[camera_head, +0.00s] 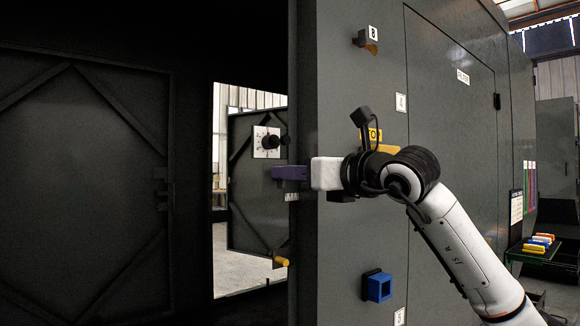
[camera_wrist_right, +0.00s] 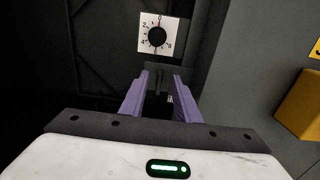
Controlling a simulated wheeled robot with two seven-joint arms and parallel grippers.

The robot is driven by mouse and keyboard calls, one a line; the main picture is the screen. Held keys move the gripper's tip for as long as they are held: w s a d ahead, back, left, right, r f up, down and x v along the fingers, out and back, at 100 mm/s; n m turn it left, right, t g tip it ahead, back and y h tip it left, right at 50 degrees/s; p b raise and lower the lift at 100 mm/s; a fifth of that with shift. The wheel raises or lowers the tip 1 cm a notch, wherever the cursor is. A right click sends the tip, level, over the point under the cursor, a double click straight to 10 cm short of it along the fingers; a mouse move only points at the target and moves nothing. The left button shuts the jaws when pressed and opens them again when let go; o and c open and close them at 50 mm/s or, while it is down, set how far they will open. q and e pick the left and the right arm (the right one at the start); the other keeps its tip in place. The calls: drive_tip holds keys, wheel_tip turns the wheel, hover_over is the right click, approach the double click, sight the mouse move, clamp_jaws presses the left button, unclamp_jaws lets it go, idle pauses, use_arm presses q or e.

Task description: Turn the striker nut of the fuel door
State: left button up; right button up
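My right gripper (camera_head: 290,173) reaches left past the edge of the grey enclosure wall. Its purple fingers stand apart in the right wrist view (camera_wrist_right: 160,76). A dark upright part (camera_wrist_right: 158,82) shows between them, with a visible gap on each side; I cannot tell whether it is the striker nut. Beyond the fingertips is a white numbered dial plate (camera_wrist_right: 146,21) with a round black knob (camera_wrist_right: 157,37). In the head view the plate (camera_head: 260,153) and knob (camera_head: 271,141) are on a grey braced door panel (camera_head: 250,195). My left gripper is not in view.
A dark braced panel (camera_head: 80,180) fills the left. On the enclosure wall (camera_head: 340,245) are a blue square fitting (camera_head: 378,287), a black and orange fitting (camera_head: 366,41) and a yellow block (camera_wrist_right: 300,105). A yellow peg (camera_head: 282,261) is low by the wall's edge.

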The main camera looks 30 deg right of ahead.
drive_tip(key=shift+w, duration=0.6)
clamp_jaws()
